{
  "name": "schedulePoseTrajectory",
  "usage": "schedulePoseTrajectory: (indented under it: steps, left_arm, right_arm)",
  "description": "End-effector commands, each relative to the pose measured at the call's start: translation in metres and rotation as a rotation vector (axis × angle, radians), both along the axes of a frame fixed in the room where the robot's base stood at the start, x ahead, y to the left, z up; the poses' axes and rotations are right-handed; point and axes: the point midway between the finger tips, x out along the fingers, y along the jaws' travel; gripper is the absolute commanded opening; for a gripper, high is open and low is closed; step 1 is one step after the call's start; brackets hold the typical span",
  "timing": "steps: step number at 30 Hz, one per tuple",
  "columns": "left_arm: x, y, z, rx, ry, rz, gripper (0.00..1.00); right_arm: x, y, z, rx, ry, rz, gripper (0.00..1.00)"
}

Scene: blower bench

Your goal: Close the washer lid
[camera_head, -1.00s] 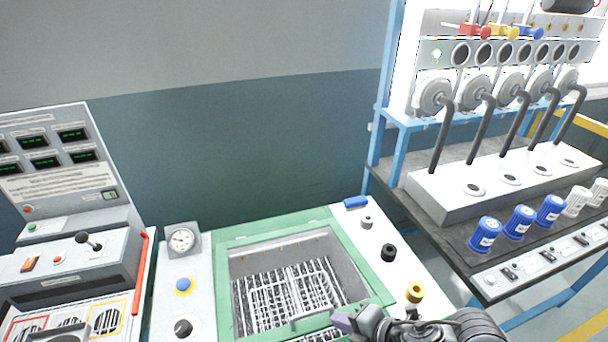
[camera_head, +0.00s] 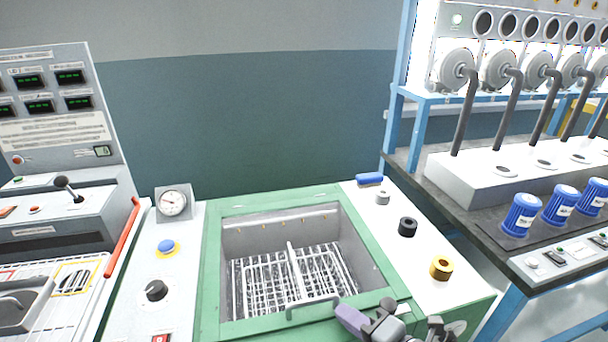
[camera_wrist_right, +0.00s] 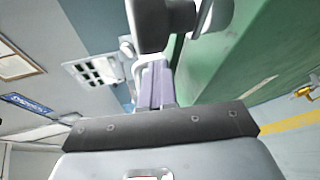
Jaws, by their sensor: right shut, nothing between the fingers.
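The washer (camera_head: 215,265) is a green-framed box in the middle of the head view. Its wire rack (camera_head: 270,280) shows inside the grey basin. A grey bar handle (camera_head: 312,307) lies along the front of the opening; I cannot tell how the lid itself sits. My right gripper (camera_head: 350,318), with purple fingers, is just right of the handle's right end; I cannot tell whether they touch. In the right wrist view its fingers (camera_wrist_right: 154,85) are together and empty, beside a green surface (camera_wrist_right: 245,50). My left gripper is out of view.
A white panel with a black knob (camera_head: 408,227) and a yellow knob (camera_head: 441,267) borders the washer on the right. A gauge (camera_head: 173,202) and blue button (camera_head: 167,247) stand left.

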Motion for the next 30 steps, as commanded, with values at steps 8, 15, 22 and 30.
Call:
schedulePoseTrajectory:
  steps: [8,15,22,30]
  left_arm:
    - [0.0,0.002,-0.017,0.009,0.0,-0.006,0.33]
    - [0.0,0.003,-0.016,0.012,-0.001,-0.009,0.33]
    - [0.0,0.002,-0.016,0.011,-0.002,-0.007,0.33]
    - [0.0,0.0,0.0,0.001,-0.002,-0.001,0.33]
  right_arm:
    - [-0.001,0.004,-0.009,0.002,-0.024,0.008,0.0]
    - [-0.001,0.004,-0.011,-0.002,-0.022,0.008,0.0]
    - [-0.001,0.004,-0.014,-0.005,-0.017,0.008,0.0]
    - [0.0,0.004,0.003,-0.004,-0.018,0.008,0.0]
